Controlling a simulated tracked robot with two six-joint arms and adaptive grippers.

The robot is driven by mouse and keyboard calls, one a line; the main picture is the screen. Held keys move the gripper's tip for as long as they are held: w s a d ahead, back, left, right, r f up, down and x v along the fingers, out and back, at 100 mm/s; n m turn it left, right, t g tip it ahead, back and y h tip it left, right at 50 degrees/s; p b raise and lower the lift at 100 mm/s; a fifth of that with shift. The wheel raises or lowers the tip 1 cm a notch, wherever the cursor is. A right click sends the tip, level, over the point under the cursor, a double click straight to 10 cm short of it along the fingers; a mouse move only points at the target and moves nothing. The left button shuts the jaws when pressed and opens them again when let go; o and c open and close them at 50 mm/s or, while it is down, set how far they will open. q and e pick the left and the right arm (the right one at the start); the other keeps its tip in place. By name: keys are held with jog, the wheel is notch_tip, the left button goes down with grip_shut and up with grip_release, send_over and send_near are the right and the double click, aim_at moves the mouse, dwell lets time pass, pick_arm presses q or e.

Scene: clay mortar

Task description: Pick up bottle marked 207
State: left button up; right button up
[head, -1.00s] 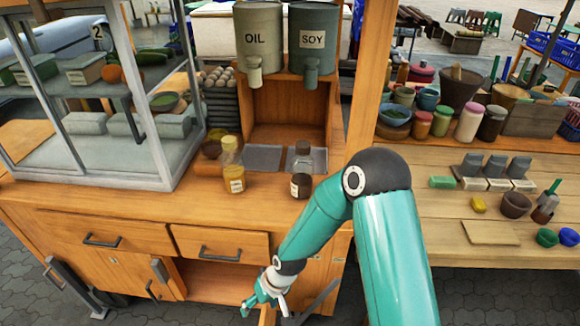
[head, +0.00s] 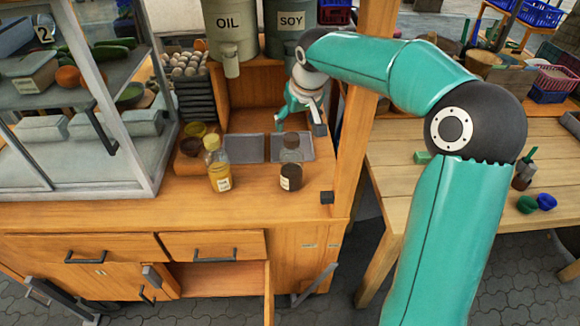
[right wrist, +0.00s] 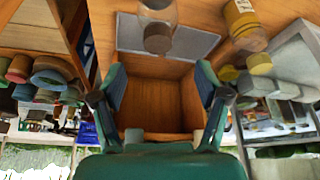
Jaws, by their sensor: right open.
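Two labelled bottles stand upright on the wooden cart counter: a yellow one (head: 219,168) on the left and a dark brown one with a clear upper part (head: 291,168) on the right. I cannot read a number on either label. My right gripper (head: 298,118) is open and empty above the counter, behind the dark bottle and under the SOY dispenser. In the right wrist view, the open fingers (right wrist: 160,78) stand apart from a bottle at the top (right wrist: 158,28), and the yellow bottle (right wrist: 243,22) shows top right. My left gripper is not visible.
A glass display case (head: 80,120) stands left, and a wooden post (head: 352,150) rises at right. Small bowls (head: 194,140) sit behind the yellow bottle. Grey trays (head: 243,147) lie behind the bottles.

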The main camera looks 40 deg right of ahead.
aim_at(293, 138)
jog(key=x, duration=0.5)
jog(key=shift+w+a, duration=0.1)
jog(key=x, duration=0.1)
jog(key=p+x, duration=0.1)
jog(key=x, duration=0.1)
jog(key=p+x, duration=0.1)
jog(key=shift+d+f, duration=0.2)
jog(key=shift+d, duration=0.1)
jog(key=shift+w+f, duration=0.15)
jog(key=shift+f, duration=0.3)
jog(key=shift+r, duration=0.1)
grip_shut()
